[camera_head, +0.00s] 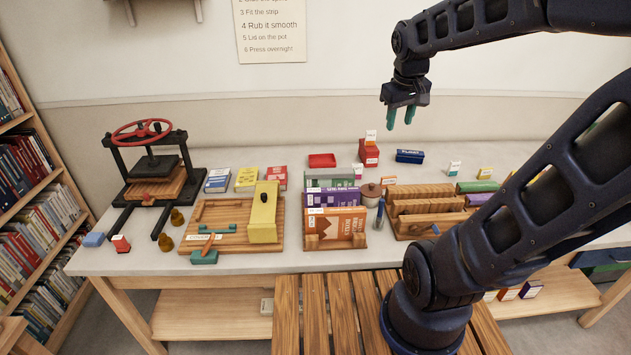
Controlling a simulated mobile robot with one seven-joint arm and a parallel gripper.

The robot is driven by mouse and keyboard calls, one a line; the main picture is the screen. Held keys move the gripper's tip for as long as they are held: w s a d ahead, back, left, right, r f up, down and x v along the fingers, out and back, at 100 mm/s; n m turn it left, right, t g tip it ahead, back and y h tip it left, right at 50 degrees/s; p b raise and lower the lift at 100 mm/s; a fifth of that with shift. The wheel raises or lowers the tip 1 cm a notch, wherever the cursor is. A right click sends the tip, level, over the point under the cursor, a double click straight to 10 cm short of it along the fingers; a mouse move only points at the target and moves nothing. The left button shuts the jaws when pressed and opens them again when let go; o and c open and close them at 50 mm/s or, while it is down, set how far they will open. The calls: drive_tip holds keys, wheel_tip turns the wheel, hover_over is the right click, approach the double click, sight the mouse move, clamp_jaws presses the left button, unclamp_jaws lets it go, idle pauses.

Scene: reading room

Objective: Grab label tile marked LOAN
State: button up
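My gripper (400,122) hangs in the air above the back of the table, its two teal fingers pointing down and apart with nothing between them. Several small label tiles are in view, but their lettering is too small to read, so I cannot tell which is marked LOAN. A white-and-red tile (371,136) stands upright at the red box (369,153), below and left of my gripper. A white-and-teal tile (454,168), a yellow tile (485,174) and an orange tile (389,181) are farther down, near the wooden rack.
The slotted wooden rack (419,226) and standing books (333,228) fill the table's middle. A dark blue box (410,156) and red tray (322,160) lie behind. A press (150,170) stands left. My arm covers part of the right side.

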drive_tip(key=w+a+f+n+g+h, duration=0.1)
drive_tip(key=w+a+f+n, duration=0.65)
drive_tip(key=w, duration=0.55)
drive_tip(key=w+a+f+n+g+h, duration=0.2)
drive_tip(key=w+a+f+n, duration=0.2)
drive_tip(key=w+a+f, duration=0.8)
drive_tip(key=w+a+f+n, duration=0.3)
drive_tip(key=w+a+f, duration=0.1)
drive_tip(key=w+f, duration=0.25)
drive_tip(key=shift+h, duration=0.4)
drive_tip(key=x, duration=1.1)
drive_tip(key=shift+s+a+f, duration=0.1)
drive_tip(key=shift+s+a, duration=0.2)
drive_tip(key=shift+s, duration=0.1)
clamp_jaws()
